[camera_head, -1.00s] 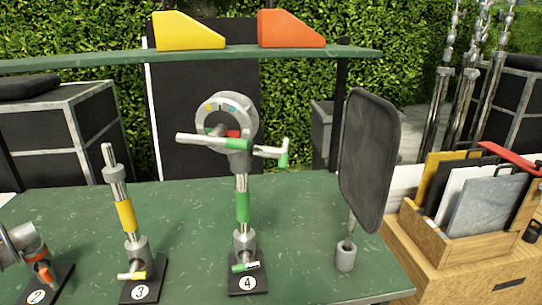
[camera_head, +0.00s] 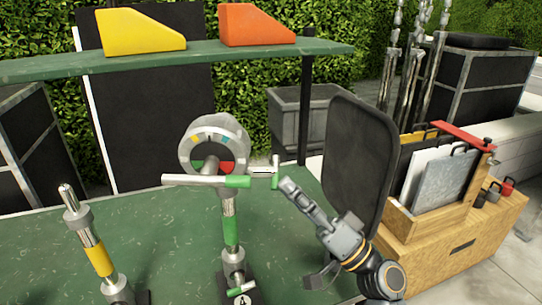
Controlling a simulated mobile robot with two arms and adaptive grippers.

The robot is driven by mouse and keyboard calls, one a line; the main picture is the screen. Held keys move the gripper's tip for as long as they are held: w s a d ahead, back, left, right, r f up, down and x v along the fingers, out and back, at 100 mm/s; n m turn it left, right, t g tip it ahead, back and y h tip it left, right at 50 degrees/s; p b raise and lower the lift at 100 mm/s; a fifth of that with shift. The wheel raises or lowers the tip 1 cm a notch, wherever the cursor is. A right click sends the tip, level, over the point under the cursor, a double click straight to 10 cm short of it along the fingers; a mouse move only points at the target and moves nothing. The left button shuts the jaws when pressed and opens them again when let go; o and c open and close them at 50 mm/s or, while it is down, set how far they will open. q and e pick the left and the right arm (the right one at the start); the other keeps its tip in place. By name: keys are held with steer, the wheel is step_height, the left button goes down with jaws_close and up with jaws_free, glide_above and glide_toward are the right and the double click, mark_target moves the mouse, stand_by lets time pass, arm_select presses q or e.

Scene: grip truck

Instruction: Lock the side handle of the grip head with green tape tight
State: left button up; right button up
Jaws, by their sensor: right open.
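The grip head (camera_head: 213,142) is a grey disc with coloured marks, on a post with green tape (camera_head: 231,232) at the stand numbered 4. A long white handle (camera_head: 195,180) with a green end crosses its front. My right gripper (camera_head: 300,235) is open and empty, right of and below the side handle. Its upper finger is near the green tip, apparently apart from it. My left gripper is not in view.
A dark flag panel (camera_head: 358,155) stands behind my right gripper. A yellow-taped post (camera_head: 98,258) stands at the left. Yellow and orange wedges (camera_head: 256,25) lie on the green shelf (camera_head: 190,58). A wooden cart (camera_head: 450,240) is at the right. The green table is clear between the posts.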

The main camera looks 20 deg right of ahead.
mark_target(276, 171)
steer(key=p+x, duration=0.1)
steer(key=x, duration=0.3)
steer(key=shift+r+p, duration=0.2)
steer(key=shift+p, duration=0.15)
steer(key=shift+w+a+r, duration=0.1)
steer(key=shift+w+a, duration=0.1)
steer(key=shift+w, duration=0.1)
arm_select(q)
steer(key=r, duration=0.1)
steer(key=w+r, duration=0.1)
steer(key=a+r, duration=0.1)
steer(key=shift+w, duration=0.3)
arm_select(e)
jaws_close()
